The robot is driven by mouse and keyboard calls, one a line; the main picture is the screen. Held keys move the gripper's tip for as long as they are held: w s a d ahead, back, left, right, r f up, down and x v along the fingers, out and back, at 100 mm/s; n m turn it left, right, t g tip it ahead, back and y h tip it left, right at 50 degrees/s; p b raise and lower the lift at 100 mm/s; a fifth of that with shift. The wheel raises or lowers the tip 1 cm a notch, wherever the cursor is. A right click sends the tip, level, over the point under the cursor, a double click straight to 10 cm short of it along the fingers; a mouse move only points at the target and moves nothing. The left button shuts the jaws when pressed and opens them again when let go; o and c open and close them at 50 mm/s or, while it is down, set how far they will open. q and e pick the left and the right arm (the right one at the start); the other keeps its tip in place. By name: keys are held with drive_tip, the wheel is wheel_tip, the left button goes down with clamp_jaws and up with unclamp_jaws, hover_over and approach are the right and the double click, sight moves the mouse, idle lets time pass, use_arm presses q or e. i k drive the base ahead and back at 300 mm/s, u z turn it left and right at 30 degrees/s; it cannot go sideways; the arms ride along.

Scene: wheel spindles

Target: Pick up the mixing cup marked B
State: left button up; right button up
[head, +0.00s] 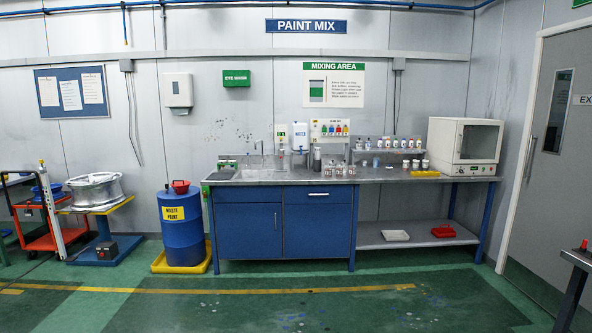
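Several small white cups or jars stand on the grey worktop (270,178) of the blue bench against the far wall. One group, with dark bands (415,164), is just left of the white oven-like cabinet. Another group (338,169) stands near the middle of the worktop. A small blue cup (376,162) is between the two groups. All are too small to read, so I cannot tell which is the mixing cup marked B. Neither of my grippers is in view.
A white cabinet (464,145) stands at the bench's right end. A blue waste paint drum (182,228) in a yellow tray is left of the bench. A wheel rim (95,190) is farther left. The green floor (330,310) in front is clear.

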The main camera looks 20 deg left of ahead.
sight(327, 169)
drive_tip(key=u, duration=0.55)
drive_tip(key=i, duration=3.25)
drive_tip(key=z, duration=0.25)
